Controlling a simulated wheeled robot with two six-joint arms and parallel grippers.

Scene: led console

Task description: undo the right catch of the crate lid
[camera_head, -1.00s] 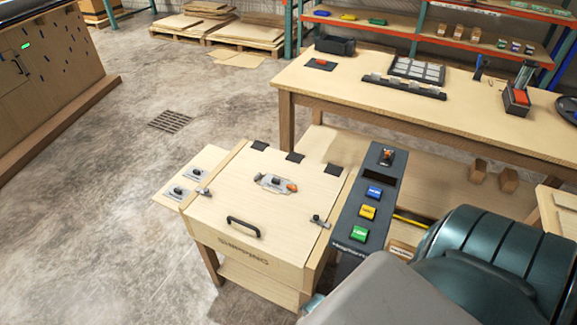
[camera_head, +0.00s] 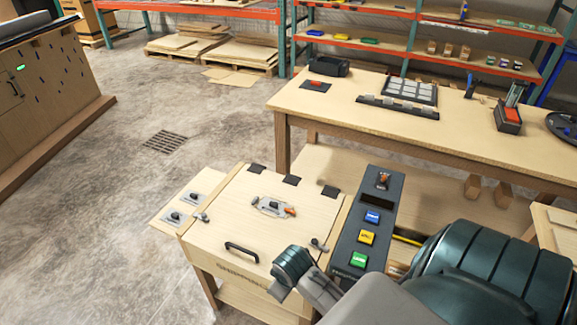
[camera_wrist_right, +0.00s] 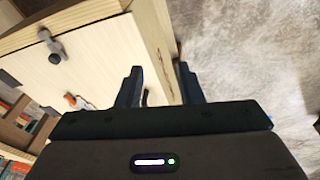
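The wooden crate has a pale lid (camera_head: 262,220) with a black handle (camera_head: 241,251) at its front. The right catch (camera_head: 318,244), a small grey fitting with a dark knob, is at the lid's right front edge. It also shows in the right wrist view as a catch (camera_wrist_right: 52,46) at the upper left. The left catch (camera_head: 202,216) is on the opposite edge. My right wrist is over the crate's front right corner, close to the right catch. My right gripper (camera_wrist_right: 160,84) is open and empty, its fingertips apart from the catch. My left gripper is out of view.
A dark console (camera_head: 368,222) with blue, yellow and green buttons stands right of the crate. An orange-tipped lever (camera_head: 272,207) is mid-lid. A side shelf with two knobs (camera_head: 192,196) is on the left. A workbench (camera_head: 340,105) stands behind.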

